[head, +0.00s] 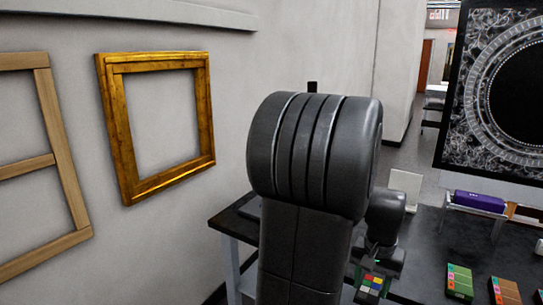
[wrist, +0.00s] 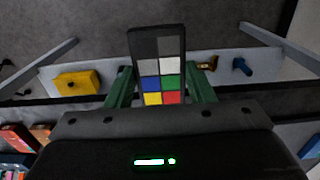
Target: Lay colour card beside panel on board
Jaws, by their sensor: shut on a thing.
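My gripper (head: 372,268) is shut on the colour card (head: 370,283), low in the middle right of the head view, partly hidden behind my own arm. In the wrist view, the green fingers of my gripper (wrist: 161,88) are on either side of the colour card (wrist: 158,70). The card is dark-bordered, with grey, white, blue, green, yellow and red patches. The card is held up off the dark table (head: 432,240). I cannot make out the panel or the board for certain in either view.
A gilt frame (head: 121,140) hangs on the wall.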

